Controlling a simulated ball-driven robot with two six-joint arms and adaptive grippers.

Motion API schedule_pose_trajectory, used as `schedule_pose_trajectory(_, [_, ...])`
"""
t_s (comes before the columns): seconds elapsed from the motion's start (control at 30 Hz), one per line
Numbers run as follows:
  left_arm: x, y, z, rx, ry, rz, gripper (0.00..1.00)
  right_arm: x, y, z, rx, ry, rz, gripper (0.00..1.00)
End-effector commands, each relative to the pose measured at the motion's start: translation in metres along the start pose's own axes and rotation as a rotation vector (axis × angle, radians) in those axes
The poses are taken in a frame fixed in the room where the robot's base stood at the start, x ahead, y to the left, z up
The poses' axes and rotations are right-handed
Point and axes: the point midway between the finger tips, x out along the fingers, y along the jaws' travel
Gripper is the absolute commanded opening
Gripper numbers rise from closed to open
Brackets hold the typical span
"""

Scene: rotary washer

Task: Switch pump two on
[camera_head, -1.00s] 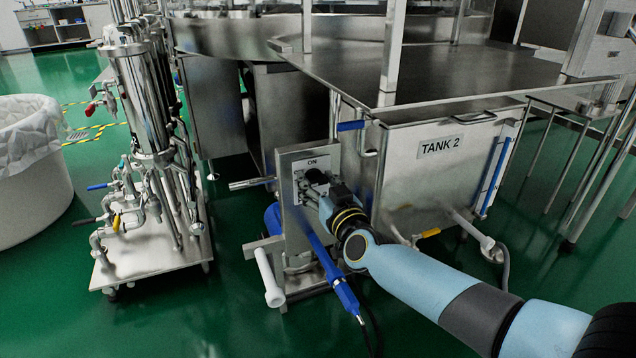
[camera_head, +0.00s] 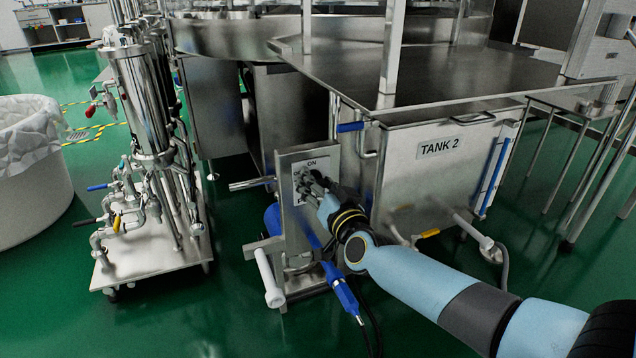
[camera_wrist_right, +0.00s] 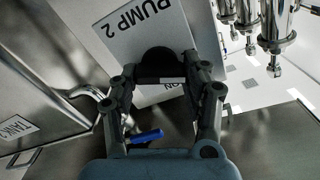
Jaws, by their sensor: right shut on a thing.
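The pump switch panel is an upright steel plate (camera_head: 294,225) in the middle of the head view. It carries a white label (camera_head: 318,163) reading ON at the top; the lower lettering is partly hidden by my gripper. In the right wrist view the label (camera_wrist_right: 112,27) reads PUMP 2, tilted, with ON partly visible lower down. A round black knob (camera_wrist_right: 159,61) sits on this label. My right gripper (camera_head: 307,184) is at the label, its fingers shut on the knob; they also show in the wrist view (camera_wrist_right: 162,80). My left gripper is out of view.
Tank 2 (camera_head: 400,190) stands just right of the panel, under a steel table (camera_head: 450,85). A blue-handled valve (camera_head: 350,127) is above my gripper. A piped steel cart (camera_head: 150,262) and a white bin (camera_head: 30,190) stand left. Green floor is open in front.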

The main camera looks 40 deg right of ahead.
Motion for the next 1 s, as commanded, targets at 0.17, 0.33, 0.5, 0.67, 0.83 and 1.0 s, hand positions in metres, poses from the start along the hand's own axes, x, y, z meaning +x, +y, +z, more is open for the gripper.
schedule_pose_trajectory(0.17, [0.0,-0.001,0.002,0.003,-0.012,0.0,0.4,0.0,0.001,0.0,0.164,0.0,0.0,0.15])
schedule_pose_trajectory(0.33, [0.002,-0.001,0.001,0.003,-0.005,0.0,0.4,0.0,0.002,0.001,0.327,-0.001,0.001,0.15])
schedule_pose_trajectory(0.5, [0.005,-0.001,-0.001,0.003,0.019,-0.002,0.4,0.0,0.002,0.002,0.488,-0.001,0.001,0.15])
schedule_pose_trajectory(0.67, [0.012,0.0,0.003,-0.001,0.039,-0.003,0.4,0.0,0.003,0.002,0.64,-0.001,0.001,0.15])
schedule_pose_trajectory(0.83, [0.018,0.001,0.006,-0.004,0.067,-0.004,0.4,0.0,0.004,0.003,0.796,-0.002,0.001,0.15])
schedule_pose_trajectory(1.0, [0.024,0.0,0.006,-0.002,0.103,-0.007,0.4,0.0,0.004,0.003,0.937,-0.001,0.001,0.15])
